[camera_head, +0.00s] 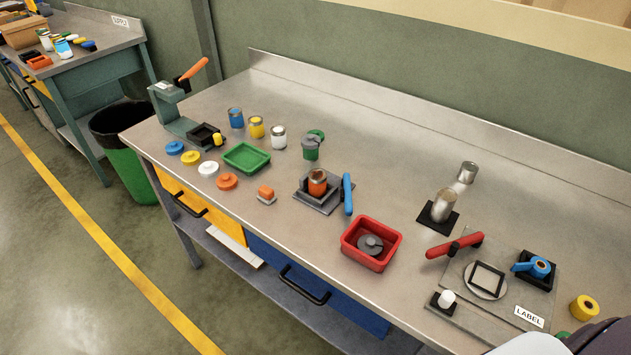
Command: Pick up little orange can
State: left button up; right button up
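A small orange can (317,183) with a dull metal top stands upright in a grey square fixture (322,204) near the middle of the bench. A blue handle (347,194) rises at the fixture's right side. The can's lower part is hidden by the fixture. Neither of my grippers is in view. A white and dark piece at the bottom right corner looks like part of my own arm, with no fingers showing.
A red bin (345,246) is in front-right; a red handle (452,246) is farther right.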

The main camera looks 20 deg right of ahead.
aim_at(317, 176)
jog(key=i+j+z, duration=0.25)
jog(key=j, duration=0.35)
jog(key=i+j+z, duration=0.1)
jog(key=j+z, duration=0.2)
jog(key=j, duration=0.3)
jog(key=j+z, duration=0.25)
jog(key=j, duration=0.35)
jog(key=i, duration=0.05)
